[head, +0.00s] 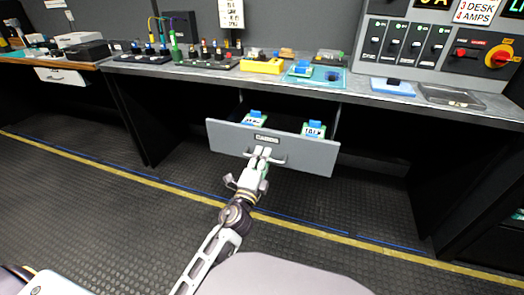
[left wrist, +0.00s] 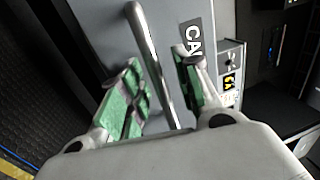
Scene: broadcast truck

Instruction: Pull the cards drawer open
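The cards drawer (head: 225,135) is a grey drawer under the worktop, and it stands out from the desk so its inside shows. A dark label (head: 266,139) sits on its front; its first letters, "CA", read in the left wrist view (left wrist: 193,36). Below the label is a metal bar handle (head: 282,160). My left gripper (head: 263,153) is at the handle. In the left wrist view the bar (left wrist: 150,55) runs between its two green-padded fingers (left wrist: 160,85), with a visible gap on each side. My right gripper is not in view.
Blue-and-green cards (head: 254,119) stand in the drawer. The worktop (head: 215,75) above carries a yellow block (head: 262,66), a teal tray (head: 330,77) and several small items. A switch panel (head: 440,45) is at the back right. The floor in front of the drawer is clear.

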